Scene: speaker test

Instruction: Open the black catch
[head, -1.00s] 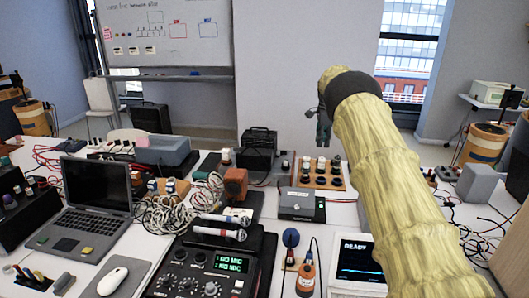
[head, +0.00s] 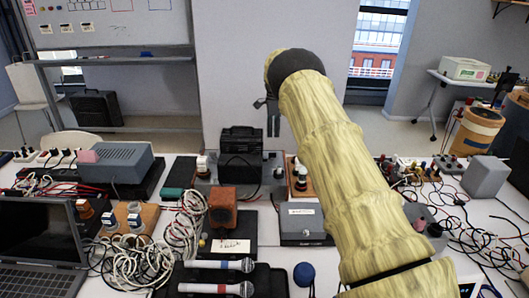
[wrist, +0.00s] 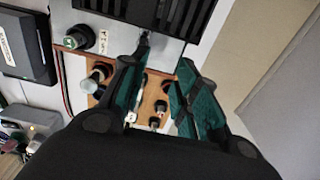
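My gripper (head: 273,122) hangs fingers-down above the back of the table, by the right side of a black box with a handle (head: 240,152). In the wrist view my gripper (wrist: 165,52) has dark teal fingers standing apart with nothing held between them. Beyond the fingertips is a black ribbed unit (wrist: 178,14) on a light grey plate (wrist: 110,38) with a green-topped knob (wrist: 75,38). I cannot make out the black catch for certain in either view; a small dark shape by the left fingertip may be part of the finger.
A wooden board with several knobs (wrist: 155,104) lies below the fingers. A grey case (head: 303,222), an orange-brown block (head: 222,206), tangled cables (head: 145,255) and two microphones (head: 218,265) crowd the table. A laptop (head: 38,235) is at left.

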